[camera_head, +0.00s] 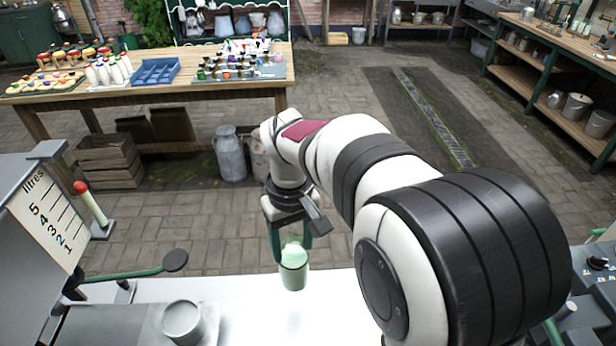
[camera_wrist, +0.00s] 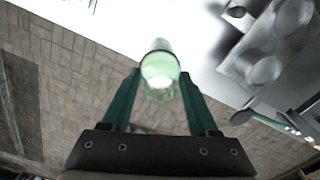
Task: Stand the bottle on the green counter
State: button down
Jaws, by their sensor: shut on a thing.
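A pale green, see-through bottle (camera_head: 294,273) hangs upright or nearly so between the green fingers of my gripper (camera_head: 291,238). In the wrist view the bottle (camera_wrist: 160,66) sits between the two fingertips of my gripper (camera_wrist: 158,82), which is shut on it. In the head view its lower end overlaps the far edge of the white-topped counter (camera_head: 255,310). I cannot tell whether it touches the top. The near counter looks white; a green cabinet (camera_head: 25,38) stands far back at the left.
A grey metal cup-like part (camera_head: 183,321) and a green lever with a dark knob (camera_head: 176,260) stand left of the bottle. A litre-marked machine (camera_head: 45,215) is further left. A control box (camera_head: 598,265) is at the right. A wooden table (camera_head: 150,95) stands behind.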

jog(key=a+f+n, duration=0.2)
jog(key=a+f, duration=0.3)
jog(key=f, duration=0.3)
jog(key=shift+s+a, duration=0.15)
jog(key=shift+s, duration=0.25)
jog(key=shift+f, duration=0.7)
jog(key=shift+f, duration=0.45)
dwell(0.6)
